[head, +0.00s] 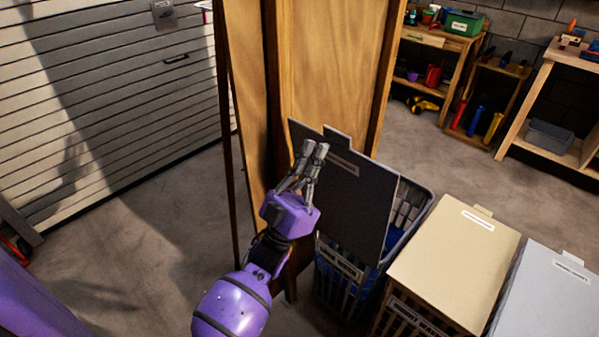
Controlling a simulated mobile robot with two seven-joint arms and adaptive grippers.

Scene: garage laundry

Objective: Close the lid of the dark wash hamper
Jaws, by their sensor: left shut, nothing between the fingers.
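The dark wash hamper (338,281) stands on the floor right of centre. Its dark grey lid (356,206) is raised and tilted, with a tab and pale label at its upper edge. The hamper's interior shows at the right, past the lid's edge. My left gripper (315,150) is shut and empty. Its fingers overlap the lid's upper left part in the head view; I cannot tell if they touch it. My right gripper is not in view.
A cream-lidded hamper (456,262) and a light grey-lidded hamper (552,295) stand to the right. A tall wooden cabinet (330,70) stands right behind the dark hamper. Shelves (440,42) are at the back right. Floor (150,225) is clear at left.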

